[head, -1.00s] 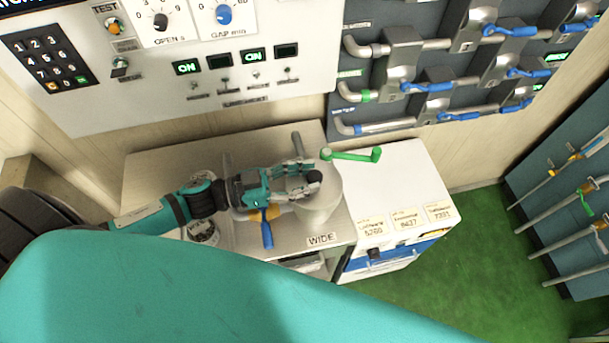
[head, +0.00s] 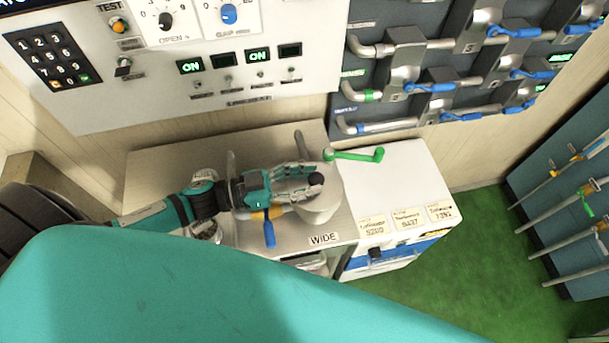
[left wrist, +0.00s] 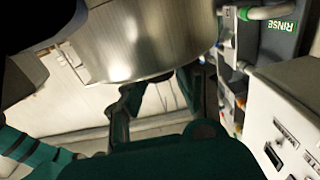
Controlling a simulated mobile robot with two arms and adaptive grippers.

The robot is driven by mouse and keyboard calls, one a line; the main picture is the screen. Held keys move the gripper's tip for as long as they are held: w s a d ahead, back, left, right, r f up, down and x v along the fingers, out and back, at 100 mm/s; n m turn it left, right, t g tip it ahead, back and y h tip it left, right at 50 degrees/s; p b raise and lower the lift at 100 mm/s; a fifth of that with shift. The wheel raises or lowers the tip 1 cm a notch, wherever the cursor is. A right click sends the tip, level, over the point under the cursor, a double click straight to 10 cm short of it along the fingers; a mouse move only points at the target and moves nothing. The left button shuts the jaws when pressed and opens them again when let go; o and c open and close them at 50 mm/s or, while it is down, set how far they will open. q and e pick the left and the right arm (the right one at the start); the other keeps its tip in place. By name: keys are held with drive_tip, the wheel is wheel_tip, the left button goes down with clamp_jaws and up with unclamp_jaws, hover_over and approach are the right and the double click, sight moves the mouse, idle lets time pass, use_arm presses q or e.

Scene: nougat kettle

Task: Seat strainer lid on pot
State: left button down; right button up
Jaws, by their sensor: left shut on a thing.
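My left gripper (head: 312,182) reaches in from the left over the counter and is shut, with a small dark knob-like part at its fingertips. I take this for the knob of the strainer lid, but its disc is not clearly visible. A round steel pot (head: 321,208) shows just below and right of the fingers; the gripper hides much of its top. In the left wrist view a large, shiny steel cylinder (left wrist: 145,45) fills the top, close to the dark fingers (left wrist: 155,105). Whether lid and pot touch, I cannot tell. My right gripper is not in view.
A steel counter (head: 300,239) labelled WIDE is under my arm. A blue handle (head: 269,234) sticks out beside the gripper. Pipes with blue levers (head: 430,88) line the wall behind.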

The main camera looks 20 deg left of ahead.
use_arm(q)
drive_tip(key=shift+s+d, duration=0.35)
drive_tip(key=shift+d, duration=0.05)
idle(0.9)
drive_tip(key=shift+s+f, duration=0.1)
drive_tip(key=shift+f, duration=0.55)
drive_tip(key=shift+f+b, duration=0.1)
drive_tip(key=shift+b, duration=0.2)
drive_tip(key=shift+d+f, duration=0.1)
drive_tip(key=shift+d, duration=0.15)
drive_tip(key=c, duration=0.9)
unclamp_jaws()
drive_tip(key=shift+r, duration=0.2)
drive_tip(key=shift+o, duration=0.3)
